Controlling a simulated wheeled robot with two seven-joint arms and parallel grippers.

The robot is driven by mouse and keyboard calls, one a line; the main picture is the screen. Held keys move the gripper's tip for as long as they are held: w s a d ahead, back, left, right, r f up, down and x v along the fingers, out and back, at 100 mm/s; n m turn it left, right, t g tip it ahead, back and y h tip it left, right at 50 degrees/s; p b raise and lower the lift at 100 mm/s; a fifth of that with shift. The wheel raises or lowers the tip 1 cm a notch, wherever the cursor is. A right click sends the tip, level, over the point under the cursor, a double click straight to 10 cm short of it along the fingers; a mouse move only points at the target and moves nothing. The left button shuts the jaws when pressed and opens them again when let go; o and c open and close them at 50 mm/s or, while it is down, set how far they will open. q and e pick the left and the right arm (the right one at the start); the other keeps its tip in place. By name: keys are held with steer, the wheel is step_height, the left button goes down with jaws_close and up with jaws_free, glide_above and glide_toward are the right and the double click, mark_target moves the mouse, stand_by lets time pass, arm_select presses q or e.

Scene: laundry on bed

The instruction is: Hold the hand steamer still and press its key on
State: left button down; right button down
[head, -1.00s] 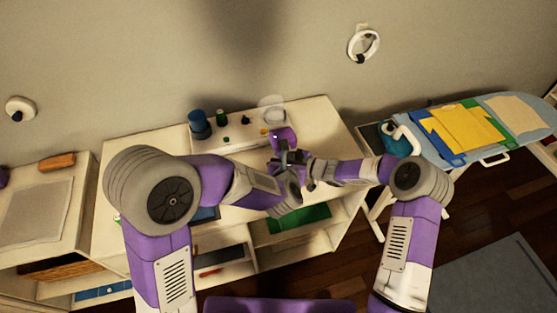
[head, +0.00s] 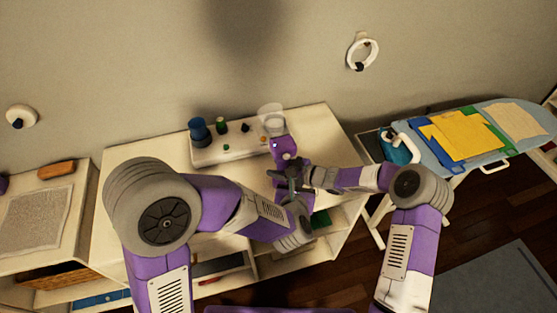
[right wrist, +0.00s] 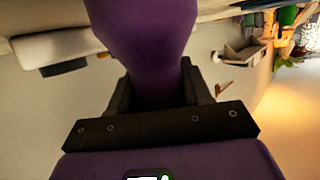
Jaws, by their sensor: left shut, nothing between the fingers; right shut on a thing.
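The hand steamer (head: 283,147) is purple with a pale, see-through top part, and it is held upright over the right half of the white table. My right gripper (head: 300,170) comes from the right and is shut on its lower part. In the right wrist view the purple body (right wrist: 150,35) runs between the dark fingers. My left gripper (head: 287,188) is shut and empty, just below and in front of the steamer, close to the right gripper. The fingertips overlap in the picture, so I cannot tell whether they touch the steamer. The key is not distinguishable.
On the table (head: 315,125) a white tray (head: 235,150) holds a blue cup (head: 198,128), a green jar (head: 221,125) and small items. An ironing board (head: 430,155) with a folded yellow garment (head: 462,135) stands at right. Open shelves lie below the table.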

steer(key=shift+c, duration=2.1)
jaws_free()
